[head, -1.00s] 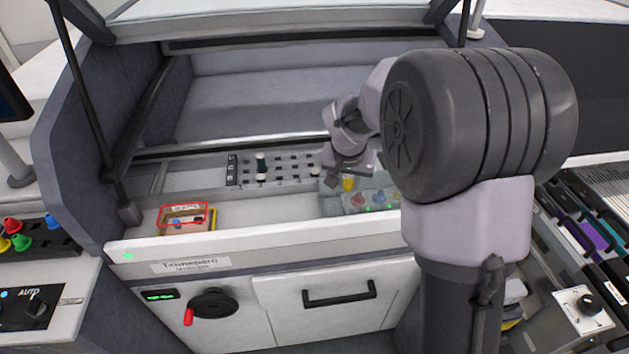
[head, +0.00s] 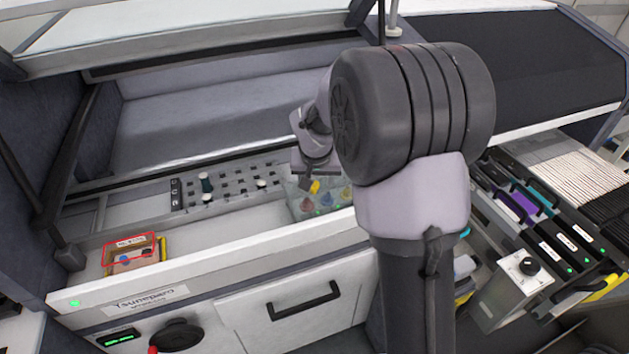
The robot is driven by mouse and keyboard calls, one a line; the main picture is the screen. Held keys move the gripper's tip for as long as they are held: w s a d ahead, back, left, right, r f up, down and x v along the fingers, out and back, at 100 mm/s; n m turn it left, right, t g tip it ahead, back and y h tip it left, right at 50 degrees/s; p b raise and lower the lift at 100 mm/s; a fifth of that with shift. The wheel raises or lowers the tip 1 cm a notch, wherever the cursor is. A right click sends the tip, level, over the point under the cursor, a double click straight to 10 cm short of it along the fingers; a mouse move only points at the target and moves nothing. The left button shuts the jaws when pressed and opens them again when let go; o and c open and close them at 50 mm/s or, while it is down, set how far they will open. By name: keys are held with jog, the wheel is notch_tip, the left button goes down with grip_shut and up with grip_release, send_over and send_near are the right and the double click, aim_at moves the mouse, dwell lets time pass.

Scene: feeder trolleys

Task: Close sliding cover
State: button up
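The machine's large cover (head: 250,38) with a pale panel stands raised across the top of the head view, and the bay beneath it is open. Its dark front rail (head: 215,62) runs along the lower edge. My gripper (head: 311,178) is over the right part of the machine's front deck, well below the cover and not touching it. A small yellow piece (head: 314,187) shows right at the fingertips. The fingers are small and partly hidden, so I cannot tell whether they hold it.
A perforated grey plate (head: 232,186) with dark and white pegs lies left of my gripper. A clear tray (head: 300,207) holds coloured pieces below it. A red-outlined box (head: 160,250) sits at the deck's left. A feeder trolley (head: 540,220) stands at right.

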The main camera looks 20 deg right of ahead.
jog(key=shift+a, duration=0.15)
jog(key=p+v, duration=0.5)
jog(key=v, duration=1.2)
jog(key=shift+r, duration=0.2)
jog(key=shift+a, duration=0.1)
jog(key=s+a+y+b, duration=0.1)
jog(key=s+a, duration=0.3)
jog(key=s, duration=0.4)
jog(key=s+a+f+t+y+b, duration=0.1)
jog(key=s+a, duration=0.3)
jog(key=s, duration=0.4)
jog(key=s+a+y+b, duration=0.1)
jog(key=s+a, duration=0.3)
jog(key=s, duration=0.4)
jog(key=shift+f+t+y+b, duration=0.2)
jog(key=shift+t+y+b, duration=0.1)
jog(key=shift+y+b, duration=0.15)
